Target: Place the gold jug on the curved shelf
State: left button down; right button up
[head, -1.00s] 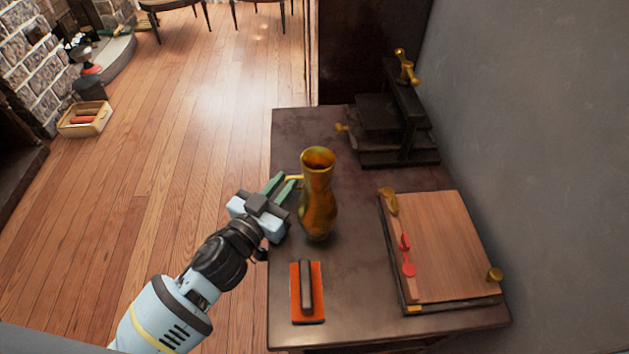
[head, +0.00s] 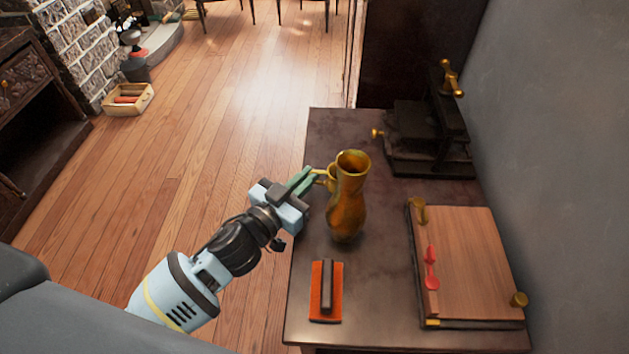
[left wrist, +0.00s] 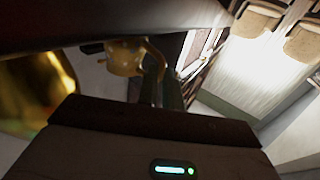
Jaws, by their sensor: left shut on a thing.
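The gold jug (head: 345,205) stands close to upright over the dark table (head: 385,285), near its left edge. I cannot tell whether its base touches the tabletop. My left gripper (head: 312,178) comes in from the left and is shut on the jug's handle, near the rim. In the left wrist view, a blurred gold surface at the left edge looks like the jug (left wrist: 35,90), and the green fingers (left wrist: 162,85) point away from the camera. I cannot make out a curved shelf for certain. My right gripper is not in view.
An orange pad with a dark bar (head: 326,292) lies in front of the jug. A wooden board (head: 465,255) with gold knobs lies to the right, and a dark press (head: 430,130) stands behind. A grey wall bounds the right. Open wooden floor (head: 200,130) lies left.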

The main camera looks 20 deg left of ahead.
pick_arm(q)
jog(key=s+a+r, duration=0.1)
jog(key=a+r, duration=0.2)
jog(key=a, duration=0.3)
jog(key=s+a+r+p, duration=0.1)
jog(key=a+r, duration=0.2)
jog(key=a, duration=0.3)
jog(key=shift+s+a+r, duration=0.15)
jog(key=shift+s+r, duration=0.1)
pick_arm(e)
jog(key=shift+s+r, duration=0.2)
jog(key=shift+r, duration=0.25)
